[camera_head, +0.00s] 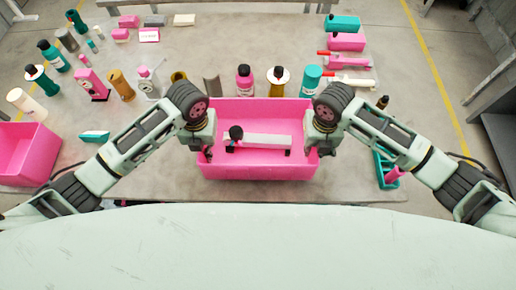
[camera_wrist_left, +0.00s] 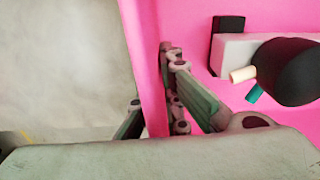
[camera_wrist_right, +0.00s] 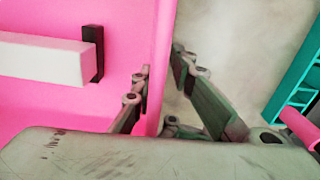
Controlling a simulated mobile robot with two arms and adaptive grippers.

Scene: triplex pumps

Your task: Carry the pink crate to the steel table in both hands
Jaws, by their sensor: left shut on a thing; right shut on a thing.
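The pink crate (camera_head: 258,170) is in the middle of the head view, at the near edge of the grey table (camera_head: 160,190). A whitish bar-shaped part with black ends (camera_head: 265,141) lies inside it. My left gripper (camera_head: 207,152) is shut on the crate's left wall, one finger on each side of the wall (camera_wrist_left: 152,70). My right gripper (camera_head: 313,152) is shut on the right wall, which also shows between its fingers in the right wrist view (camera_wrist_right: 162,60). I cannot tell whether the crate touches the table.
Several bottles, among them a pink one (camera_head: 245,80) and a teal one (camera_head: 310,80), stand behind the crate. Another pink crate (camera_head: 26,152) is at the far left. A teal tray (camera_head: 386,172) lies right of my right gripper. Shelving (camera_head: 492,95) stands at the right.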

